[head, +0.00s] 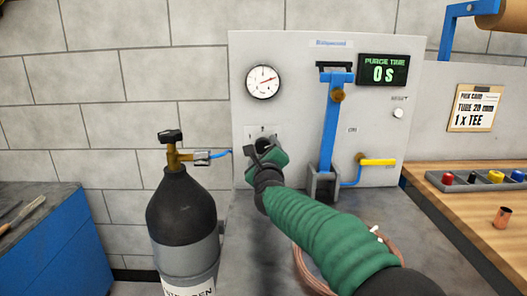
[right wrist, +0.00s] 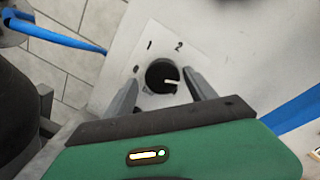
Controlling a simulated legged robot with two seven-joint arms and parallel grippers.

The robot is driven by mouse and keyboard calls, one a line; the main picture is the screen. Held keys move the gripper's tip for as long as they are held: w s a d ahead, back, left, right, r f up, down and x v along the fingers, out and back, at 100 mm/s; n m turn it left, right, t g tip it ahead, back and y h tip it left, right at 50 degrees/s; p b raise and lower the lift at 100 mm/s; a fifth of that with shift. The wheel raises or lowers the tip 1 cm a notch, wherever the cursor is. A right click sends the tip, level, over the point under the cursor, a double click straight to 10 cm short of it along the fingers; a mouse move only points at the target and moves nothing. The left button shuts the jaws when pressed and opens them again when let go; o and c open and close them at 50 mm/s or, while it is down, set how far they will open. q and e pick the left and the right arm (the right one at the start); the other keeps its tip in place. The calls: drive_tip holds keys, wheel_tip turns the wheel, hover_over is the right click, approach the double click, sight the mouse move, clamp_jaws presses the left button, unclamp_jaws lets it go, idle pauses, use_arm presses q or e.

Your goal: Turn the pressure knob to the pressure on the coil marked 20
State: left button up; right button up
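The pressure knob (right wrist: 158,74) is a round black dial with a white pointer line, on a pale plate marked 1 and 2. The pointer aims right, past the 2. My right gripper (right wrist: 160,80) has its two fingers apart, one on each side of the knob; I cannot tell if they touch it. In the head view my right gripper (head: 264,150) covers most of the knob. A copper coil (head: 303,262) lies behind my right forearm, partly hidden. A small white tag (head: 375,230) shows near it, unreadable. My left gripper is out of view.
A pressure gauge (head: 263,81) has its red needle toward the right. A display (head: 383,71) reads purge time 0 s. A nitrogen cylinder (head: 182,220) stands left. A pick card (head: 474,108) reads tube 20. A parts tray (head: 480,181) sits on the right bench.

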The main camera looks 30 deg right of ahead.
drive_tip(key=shift+s+r, duration=0.1)
drive_tip(key=shift+r, duration=0.15)
drive_tip(key=v, duration=1.6)
drive_tip(key=shift+s+a+f+p, duration=0.25)
drive_tip(key=shift+s+p, duration=0.1)
drive_tip(key=shift+p, duration=0.1)
